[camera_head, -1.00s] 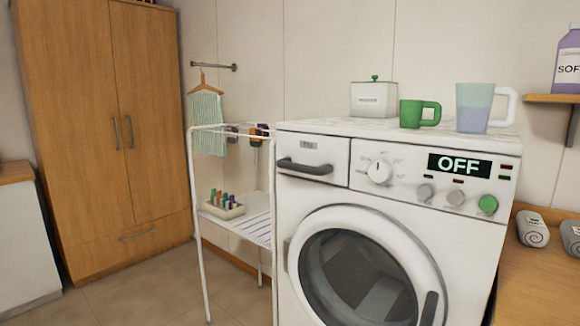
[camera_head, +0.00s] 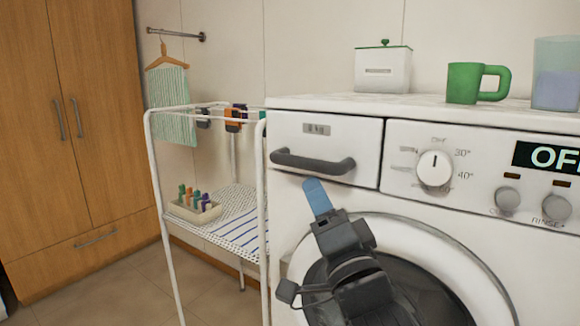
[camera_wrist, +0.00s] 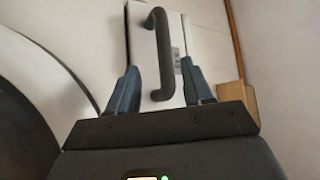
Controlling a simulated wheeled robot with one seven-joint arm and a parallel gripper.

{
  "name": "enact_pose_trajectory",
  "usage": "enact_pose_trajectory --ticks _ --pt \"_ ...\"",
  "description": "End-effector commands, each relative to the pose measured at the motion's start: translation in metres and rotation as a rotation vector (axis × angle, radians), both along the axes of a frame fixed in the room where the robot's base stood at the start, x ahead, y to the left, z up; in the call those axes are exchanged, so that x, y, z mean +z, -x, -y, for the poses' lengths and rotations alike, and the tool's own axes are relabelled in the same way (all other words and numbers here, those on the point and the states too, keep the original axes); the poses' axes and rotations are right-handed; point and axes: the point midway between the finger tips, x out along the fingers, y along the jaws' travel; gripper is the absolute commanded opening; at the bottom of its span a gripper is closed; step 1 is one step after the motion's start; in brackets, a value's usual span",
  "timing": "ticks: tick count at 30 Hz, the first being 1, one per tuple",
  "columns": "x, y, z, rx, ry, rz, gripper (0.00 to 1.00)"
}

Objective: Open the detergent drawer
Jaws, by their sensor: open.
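The detergent drawer (camera_head: 338,136) is a white front at the top left of the washing machine, and it looks shut. Its dark curved handle (camera_head: 312,162) runs across its lower part. My gripper (camera_head: 316,196) is just below the handle in the head view, with one blue finger visible. In the wrist view, my gripper (camera_wrist: 160,85) has its two blue fingers spread apart. The handle (camera_wrist: 161,50) shows between and beyond them, with no clear contact. The drawer front (camera_wrist: 143,45) is behind the handle.
The dial (camera_head: 434,170) is right of the drawer. A white drying rack (camera_head: 262,200) stands close on the left. A green mug (camera_head: 464,83) and a white box (camera_head: 383,72) stand on top.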

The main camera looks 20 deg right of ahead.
Motion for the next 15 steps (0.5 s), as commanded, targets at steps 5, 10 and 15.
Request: enact_pose_trajectory --ticks 5,10,15 --pt "0.013 -0.011 0.0 0.006 -0.026 0.016 0.51" --pt "0.024 -0.03 0.002 0.005 -0.025 0.017 0.51" --pt "0.034 -0.054 0.003 0.006 -0.025 0.017 0.51"
